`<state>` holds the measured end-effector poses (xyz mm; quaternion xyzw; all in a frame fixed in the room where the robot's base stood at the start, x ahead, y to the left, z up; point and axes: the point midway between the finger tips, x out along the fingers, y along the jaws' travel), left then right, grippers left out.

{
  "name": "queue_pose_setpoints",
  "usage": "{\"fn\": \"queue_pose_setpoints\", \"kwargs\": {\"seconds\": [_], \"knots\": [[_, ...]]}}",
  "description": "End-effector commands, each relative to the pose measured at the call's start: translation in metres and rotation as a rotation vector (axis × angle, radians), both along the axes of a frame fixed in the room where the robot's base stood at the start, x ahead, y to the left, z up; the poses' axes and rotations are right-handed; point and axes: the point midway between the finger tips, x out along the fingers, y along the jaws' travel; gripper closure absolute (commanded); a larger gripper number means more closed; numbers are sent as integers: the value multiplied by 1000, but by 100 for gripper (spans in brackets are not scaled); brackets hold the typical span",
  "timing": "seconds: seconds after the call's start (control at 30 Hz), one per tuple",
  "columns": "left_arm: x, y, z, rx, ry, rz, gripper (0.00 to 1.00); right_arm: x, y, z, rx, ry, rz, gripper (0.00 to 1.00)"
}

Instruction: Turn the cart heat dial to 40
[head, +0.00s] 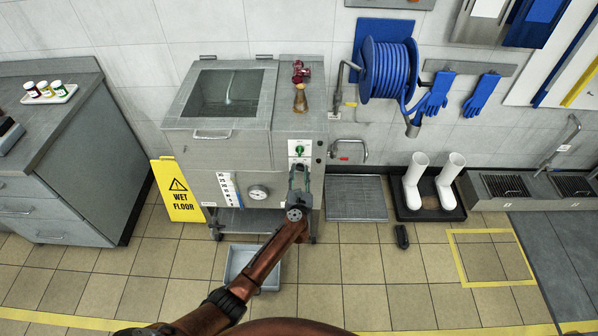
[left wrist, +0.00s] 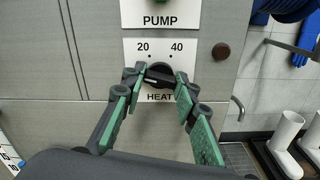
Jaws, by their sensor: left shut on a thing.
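The cart (head: 240,150) is a grey steel jacketed mixer against the wall. Its black heat dial (left wrist: 161,72) sits on a white plate (left wrist: 132,58) marked 20 on the left, 40 on the right and HEAT below. My left gripper (left wrist: 160,84) has its green-padded fingers on both sides of the dial, shut on it. A pale mark shows on the dial's left part, but the exact setting is hard to read. In the head view my left gripper (head: 299,172) covers the dial. My right gripper is not in view.
A green pump knob (head: 299,150) is just above the dial. A wet-floor sign (head: 180,192) and a grey tub (head: 240,262) stand nearby.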

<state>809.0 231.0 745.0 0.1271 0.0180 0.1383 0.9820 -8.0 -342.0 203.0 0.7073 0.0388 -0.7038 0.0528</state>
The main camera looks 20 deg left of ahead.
Motion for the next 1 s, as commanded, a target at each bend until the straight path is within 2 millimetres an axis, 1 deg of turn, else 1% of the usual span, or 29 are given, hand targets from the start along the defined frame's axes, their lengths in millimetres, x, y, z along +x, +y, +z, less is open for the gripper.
{"fn": "queue_pose_setpoints", "kwargs": {"seconds": [0.03,0.3,0.6,1.0], "knots": [[-1,-1,3,38,14,1,97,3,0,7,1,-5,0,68],[-1,-1,2,285,85,0,97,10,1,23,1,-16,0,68],[-1,-1,0,560,165,-1,97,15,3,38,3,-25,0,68],[-1,-1,0,925,269,-1,97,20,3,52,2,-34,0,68]]}}
